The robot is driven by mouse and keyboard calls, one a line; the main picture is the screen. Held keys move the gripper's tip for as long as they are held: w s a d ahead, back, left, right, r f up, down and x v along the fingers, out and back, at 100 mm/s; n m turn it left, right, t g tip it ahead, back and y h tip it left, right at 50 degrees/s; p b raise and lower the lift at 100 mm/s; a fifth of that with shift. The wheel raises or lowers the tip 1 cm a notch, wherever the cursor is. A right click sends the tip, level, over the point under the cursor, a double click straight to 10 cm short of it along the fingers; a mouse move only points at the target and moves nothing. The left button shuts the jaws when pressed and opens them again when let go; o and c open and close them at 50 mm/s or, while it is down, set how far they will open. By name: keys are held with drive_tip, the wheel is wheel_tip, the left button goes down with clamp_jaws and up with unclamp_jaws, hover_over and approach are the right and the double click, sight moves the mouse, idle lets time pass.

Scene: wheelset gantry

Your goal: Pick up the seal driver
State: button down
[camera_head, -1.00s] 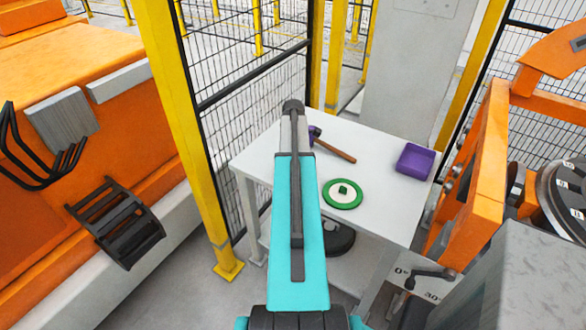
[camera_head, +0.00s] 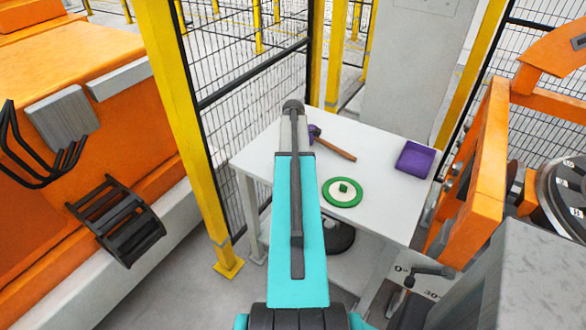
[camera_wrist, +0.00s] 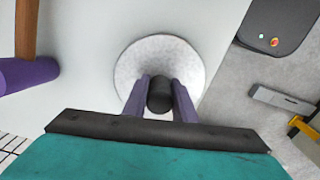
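In the wrist view a pale grey round disc with a dark knob, which I take for the seal driver (camera_wrist: 128,72), lies on the white table near its edge. My gripper (camera_wrist: 160,92) has its two purple fingers on either side of the dark knob. Both fingers look flush against it, so the gripper appears shut on the knob. The disc looks still flat on the table. In the head view my teal arm covers the disc and my fingers.
Mesh fence and a yellow post (camera_head: 183,130) stand left. An orange frame (camera_head: 478,180) stands right. A black device lies low beyond the table edge.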

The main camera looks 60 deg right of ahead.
drive_tip(key=shift+r, duration=0.1)
idle(0.3)
drive_tip(key=shift+r+b, duration=1.45)
drive_tip(key=shift+r, duration=3.5)
drive_tip(key=shift+w+a, duration=0.1)
drive_tip(key=shift+w, duration=0.05)
